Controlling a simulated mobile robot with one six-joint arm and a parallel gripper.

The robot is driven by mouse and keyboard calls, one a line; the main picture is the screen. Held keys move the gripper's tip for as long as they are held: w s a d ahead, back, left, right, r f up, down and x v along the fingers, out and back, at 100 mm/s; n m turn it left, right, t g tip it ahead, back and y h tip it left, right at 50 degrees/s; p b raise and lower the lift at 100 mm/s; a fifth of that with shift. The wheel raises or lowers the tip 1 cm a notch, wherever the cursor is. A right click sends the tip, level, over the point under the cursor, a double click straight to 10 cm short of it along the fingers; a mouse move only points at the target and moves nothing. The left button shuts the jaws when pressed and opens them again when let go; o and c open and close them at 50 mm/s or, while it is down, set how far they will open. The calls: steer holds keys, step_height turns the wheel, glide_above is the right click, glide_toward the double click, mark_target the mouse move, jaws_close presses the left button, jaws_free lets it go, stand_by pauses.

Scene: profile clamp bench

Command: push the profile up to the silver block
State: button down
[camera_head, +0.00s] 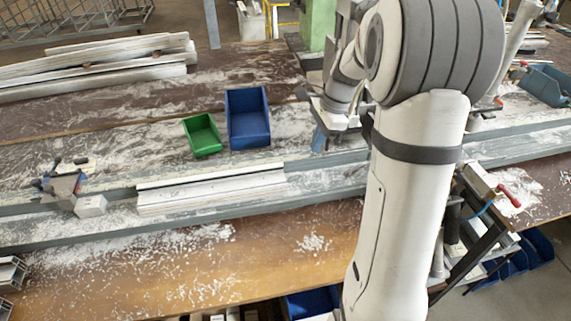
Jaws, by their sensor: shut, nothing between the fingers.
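The profile (212,194) is a long, pale, ribbed bar. It lies lengthwise along the grey rail on the bench. The silver block (90,206) sits at the left by the clamp, and a short gap separates it from the profile's left end. My gripper (319,141) is at the right of the profile's right end, apart from it, over the back part of the rail. It is shut and empty. Its fingers show small, and my arm hides the rail to the right of it.
A green bin (202,136) and a blue bin (248,119) stand behind the profile. The clamp (62,186) stands at the left end. Long pale bars (95,66) lie at the back left. White shavings cover much of the bench; the wooden front (150,275) holds no large objects.

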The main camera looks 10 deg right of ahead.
mark_target(250, 181)
steer(key=shift+m, duration=0.3)
steer(key=x, duration=0.5)
steer(key=p+x, duration=0.1)
steer(key=x, duration=0.4)
steer(key=shift+w+f, duration=0.25)
steer(key=shift+f, duration=0.15)
steer(key=a, duration=0.2)
steer(key=shift+a+r+p, duration=0.15)
steer(key=shift+a+p, duration=0.1)
steer(key=shift+p, duration=0.15)
steer(key=shift+a, duration=0.65)
steer(key=shift+a, duration=0.1)
steer(key=a+p, duration=0.1)
steer(key=a, duration=1)
steer(key=shift+w, duration=0.1)
